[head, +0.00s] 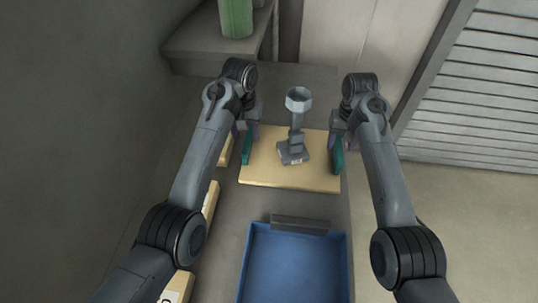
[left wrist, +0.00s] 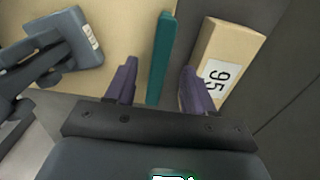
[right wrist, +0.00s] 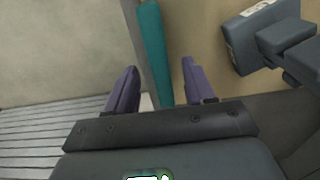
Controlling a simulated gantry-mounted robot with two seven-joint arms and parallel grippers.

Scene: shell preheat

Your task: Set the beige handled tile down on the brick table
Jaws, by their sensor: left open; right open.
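The beige tile (head: 290,180) lies flat at the far part of the grey table (head: 224,226), with a green handle on its left (head: 248,146) and right (head: 337,157) sides. A grey device with a cup-shaped top (head: 297,130) stands on it. My left gripper (head: 248,130) is open at the left handle; in the left wrist view the handle (left wrist: 162,58) runs between the parted purple fingers (left wrist: 158,85). My right gripper (head: 342,132) is open at the right handle; its fingers (right wrist: 158,85) straddle the handle (right wrist: 154,50) without visible grip. The tile's underside is hidden.
Beige bricks line the table's left side, one labelled 95 (left wrist: 228,60). A blue bin (head: 248,270) stands in front of the tile, with a dark grey block (head: 300,224) at its far edge. A green cylinder (head: 236,18) stands on a shelf (head: 205,45) at the back left.

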